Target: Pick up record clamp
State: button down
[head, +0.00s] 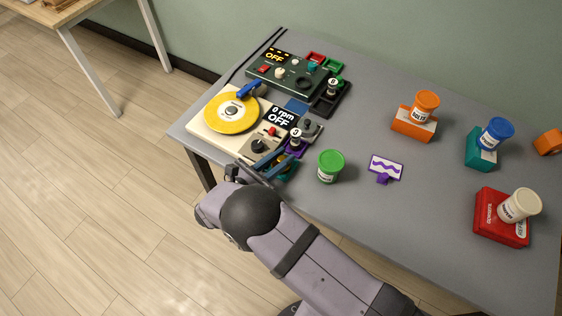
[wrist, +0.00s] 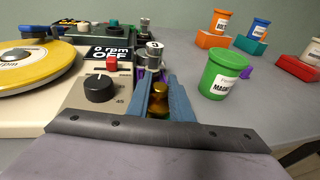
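No piece bears a readable record clamp label. A small brass-coloured knob-like piece (wrist: 158,97) shows between the two blue fingers of my gripper (wrist: 159,86), partly hidden by them. The fingers stand apart on either side of it; contact is unclear.
The cream turntable (head: 220,133) with a yellow record (head: 220,118) is left of my gripper. A green jar (head: 330,166) stands close on the right, then a purple-and-white card (head: 385,167). Orange, blue and white-lidded jars stand farther right. The table's front middle is clear.

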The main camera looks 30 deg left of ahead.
aim_at(282, 158)
jog(key=shift+r, duration=0.15)
jog(key=shift+r+b, duration=0.7)
jog(key=shift+r, duration=4.2)
